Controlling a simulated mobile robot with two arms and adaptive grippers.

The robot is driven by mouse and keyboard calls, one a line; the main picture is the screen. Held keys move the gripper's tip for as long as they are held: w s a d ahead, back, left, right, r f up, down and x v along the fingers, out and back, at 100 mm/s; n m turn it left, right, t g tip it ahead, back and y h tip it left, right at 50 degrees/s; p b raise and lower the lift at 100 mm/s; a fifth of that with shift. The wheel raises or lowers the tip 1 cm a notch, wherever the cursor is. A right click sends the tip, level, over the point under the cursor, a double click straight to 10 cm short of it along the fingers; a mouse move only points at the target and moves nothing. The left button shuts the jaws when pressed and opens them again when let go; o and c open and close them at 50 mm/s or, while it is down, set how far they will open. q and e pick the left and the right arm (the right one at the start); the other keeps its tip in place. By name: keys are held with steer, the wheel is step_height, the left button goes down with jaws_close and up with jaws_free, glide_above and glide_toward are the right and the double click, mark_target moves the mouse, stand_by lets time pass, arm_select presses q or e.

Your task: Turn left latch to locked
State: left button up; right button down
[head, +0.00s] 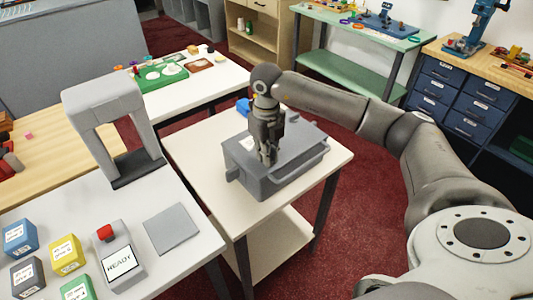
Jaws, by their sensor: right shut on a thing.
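A grey case (285,180) with a rim and side handles stands on a small white table. My right gripper (268,158) points down onto the top of the case and is shut on a small part there, which looks like a latch. The fingers hide most of that part, so its turn angle and whether it is the left latch cannot be told. My left gripper is not in view.
The small white table (200,140) has free room left of the case. A blue object (243,106) lies behind it. At the left stand a grey arch (104,95), a READY box (121,262), a grey plate (171,229) and several coloured blocks.

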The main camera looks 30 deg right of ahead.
stand_by(0.4)
steer(key=c, duration=1.5)
jaws_free()
step_height(320, 180, up, 12)
steer(key=shift+r, duration=0.1)
